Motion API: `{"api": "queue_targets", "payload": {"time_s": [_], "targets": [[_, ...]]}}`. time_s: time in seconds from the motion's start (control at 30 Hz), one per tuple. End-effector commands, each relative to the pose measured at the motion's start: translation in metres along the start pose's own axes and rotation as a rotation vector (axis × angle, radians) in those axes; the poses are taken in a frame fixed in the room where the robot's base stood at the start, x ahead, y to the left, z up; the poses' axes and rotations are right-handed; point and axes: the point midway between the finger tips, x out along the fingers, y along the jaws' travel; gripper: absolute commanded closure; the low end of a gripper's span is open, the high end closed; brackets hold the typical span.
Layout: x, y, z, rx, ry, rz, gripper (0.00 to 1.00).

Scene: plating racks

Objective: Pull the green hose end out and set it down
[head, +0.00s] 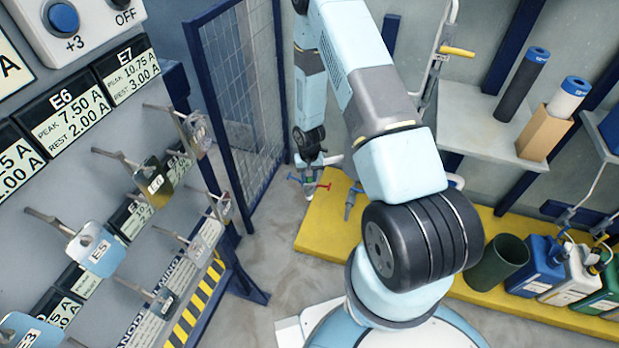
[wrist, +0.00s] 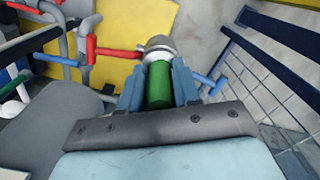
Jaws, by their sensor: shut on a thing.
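The green hose end (wrist: 159,88) sits between the two blue fingers of my gripper (wrist: 158,72) in the wrist view. The fingers are shut on its sides. A silver metal collar (wrist: 158,48) is in line with the green part, just beyond the fingertips; I cannot tell whether the two are joined. In the head view my gripper (head: 309,178) is small and far off, beside the yellow platform's left end. The hose end is too small there to make out clearly.
A red handle (wrist: 108,51) lies left of the collar and a blue handle (wrist: 212,84) right of the fingers. Grey pipes stand at left. A blue-framed mesh panel (head: 240,80) is close by. The yellow platform (head: 325,222) has bare space; containers stand farther right.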

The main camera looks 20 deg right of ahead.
Motion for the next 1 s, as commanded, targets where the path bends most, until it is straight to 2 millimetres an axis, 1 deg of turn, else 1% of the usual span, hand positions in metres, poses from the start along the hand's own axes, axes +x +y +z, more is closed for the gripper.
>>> {"api": "queue_targets", "payload": {"time_s": [0.17,0.53,1.0], "targets": [[-0.001,0.000,0.000,-0.055,0.000,0.000,1.00],[-0.003,0.000,0.000,-0.055,0.000,0.000,1.00],[-0.017,0.000,0.000,-0.055,0.001,0.000,1.00]]}}
